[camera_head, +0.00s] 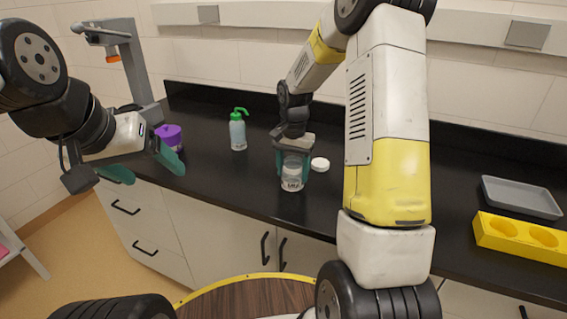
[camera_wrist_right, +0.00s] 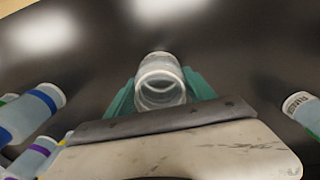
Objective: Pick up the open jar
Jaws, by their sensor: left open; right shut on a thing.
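The open jar (camera_head: 292,182) is small and clear with a label on its front. It is upright over the black counter's front part, and I cannot tell whether its base touches the counter. My right gripper (camera_head: 293,167) comes from above and is shut on it, one teal finger on each side. The wrist view shows the jar's open round mouth (camera_wrist_right: 161,82) between the fingers. A white round lid (camera_head: 320,164) lies on the counter just right of the jar. My left gripper (camera_head: 146,170) is open and empty at the left, in front of a purple-topped container.
A green-topped bottle (camera_head: 238,131) and the purple-topped container (camera_head: 171,138) stand left of the jar. A grey tray (camera_head: 522,198) and a yellow holder with round holes (camera_head: 519,238) lie at the right. In the wrist view, labelled bottles (camera_wrist_right: 28,113) show at the left and right edges.

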